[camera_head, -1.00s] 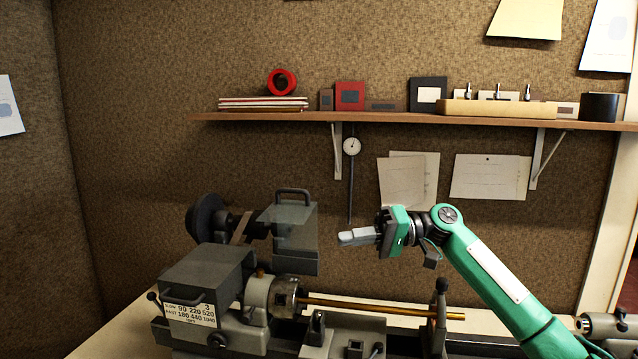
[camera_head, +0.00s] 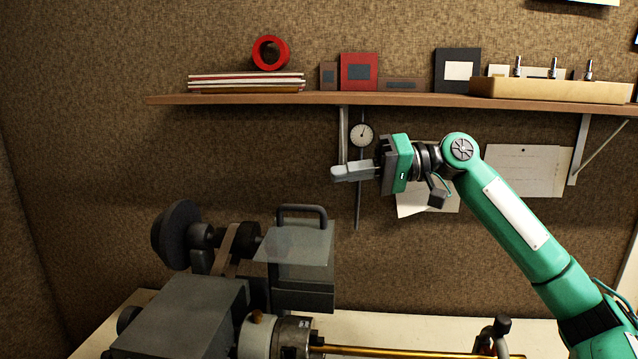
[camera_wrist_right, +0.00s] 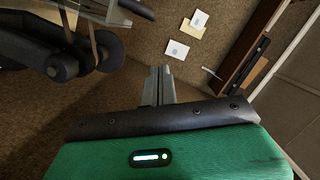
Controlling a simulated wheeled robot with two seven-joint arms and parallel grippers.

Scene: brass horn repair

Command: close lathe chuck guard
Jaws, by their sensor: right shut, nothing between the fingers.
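The lathe chuck guard (camera_head: 305,250) is a clear box with a dark lower band and a dark handle (camera_head: 302,212) on top. It stands raised behind the chuck (camera_head: 292,338), which is uncovered and has a brass rod (camera_head: 400,353) running to the right. My right gripper (camera_head: 335,173) is shut and empty, in the air above and to the right of the guard's handle, apart from it. In the right wrist view its fingers (camera_wrist_right: 158,85) are together, with part of the lathe at the upper left. My left gripper is not in view.
The lathe headstock (camera_head: 185,310) and a dark pulley (camera_head: 178,235) stand left of the guard. A wall shelf (camera_head: 400,98) with books and boxes runs above my right gripper. A dial gauge (camera_head: 361,135) hangs on the wall behind it.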

